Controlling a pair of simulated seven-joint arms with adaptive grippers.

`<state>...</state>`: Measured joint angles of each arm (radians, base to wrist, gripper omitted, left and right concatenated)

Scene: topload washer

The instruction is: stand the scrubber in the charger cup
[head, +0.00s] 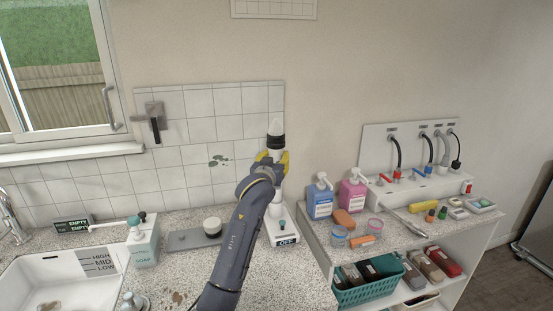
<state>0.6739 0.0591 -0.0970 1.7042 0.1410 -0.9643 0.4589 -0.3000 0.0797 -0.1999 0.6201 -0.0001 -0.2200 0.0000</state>
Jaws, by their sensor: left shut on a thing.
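The scrubber (276,127) is upright, with a pale rounded top and a black collar. My left gripper (270,158), with yellow fingers, is shut on it below the collar, in front of the tiled wall. A white charger base (285,240) marked OFF, with a small green spot, stands on the counter below the gripper. A white upright part shows between gripper and base, partly behind my arm. I cannot tell whether the scrubber's lower end is in the cup or above it. My right gripper is not in view.
A dispenser (143,243) and sink (60,285) are further left. Blue (319,200) and pink (352,193) bottles stand on the shelf unit at right. Dark stains (219,161) mark the tiles.

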